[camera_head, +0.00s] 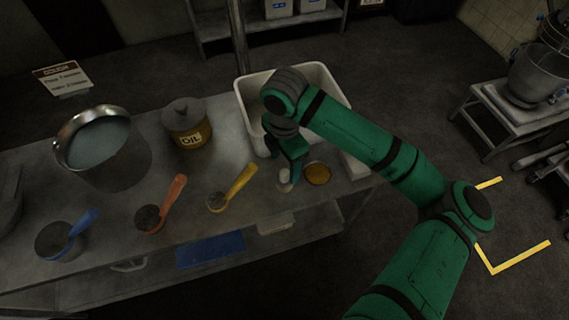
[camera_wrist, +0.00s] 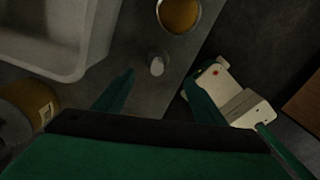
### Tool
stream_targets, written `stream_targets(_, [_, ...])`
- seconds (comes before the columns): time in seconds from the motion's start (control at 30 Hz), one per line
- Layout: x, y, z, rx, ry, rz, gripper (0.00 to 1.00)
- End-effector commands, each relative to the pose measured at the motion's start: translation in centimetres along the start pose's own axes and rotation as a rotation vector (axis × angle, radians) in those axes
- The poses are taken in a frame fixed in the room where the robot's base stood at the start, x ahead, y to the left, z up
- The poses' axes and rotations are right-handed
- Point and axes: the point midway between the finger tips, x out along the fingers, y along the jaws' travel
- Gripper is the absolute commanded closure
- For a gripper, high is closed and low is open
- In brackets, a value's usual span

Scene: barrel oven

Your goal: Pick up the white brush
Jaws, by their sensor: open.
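A small white piece, which looks like the white brush (camera_head: 285,181), stands near the front edge of the metal table in the head view. In the wrist view the white brush (camera_wrist: 157,67) shows as a short, pale, rounded shape; its bristles cannot be made out. My gripper (camera_head: 292,168) points down over the table close to the brush and partly overlaps it in the head view. In the wrist view my gripper (camera_wrist: 158,79) is open, its two green fingers apart on either side of the brush in the picture. Nothing is held.
A round amber dish (camera_head: 318,174) sits just right of the brush. A large white tub (camera_head: 341,88) stands behind. An oil pot (camera_head: 187,123), a metal pot (camera_head: 121,158) and yellow (camera_head: 240,181), red (camera_head: 173,192) and blue (camera_head: 83,222) handled scoops stand to the left.

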Motion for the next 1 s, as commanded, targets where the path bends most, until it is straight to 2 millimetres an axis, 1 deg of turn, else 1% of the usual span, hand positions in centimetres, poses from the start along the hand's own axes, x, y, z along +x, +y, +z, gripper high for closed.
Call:
stream_targets(0.13, [1.3,0.0,0.0,0.001,0.002,-0.001,0.36])
stream_targets(0.3, [3.9,-0.1,0.1,0.005,0.002,-0.001,0.36])
stream_targets(0.4, [5.0,-0.1,0.1,0.003,0.001,-0.001,0.36])
stream_targets(0.57, [5.8,0.0,0.1,0.002,0.001,0.0,0.36])
stream_targets(0.67, [6.8,0.0,0.1,0.002,0.001,-0.002,0.36])
stream_targets(0.83, [9.3,0.1,0.1,0.003,0.002,-0.001,0.36])
stream_targets(1.0, [10.7,0.1,0.0,0.001,0.001,0.0,0.36])
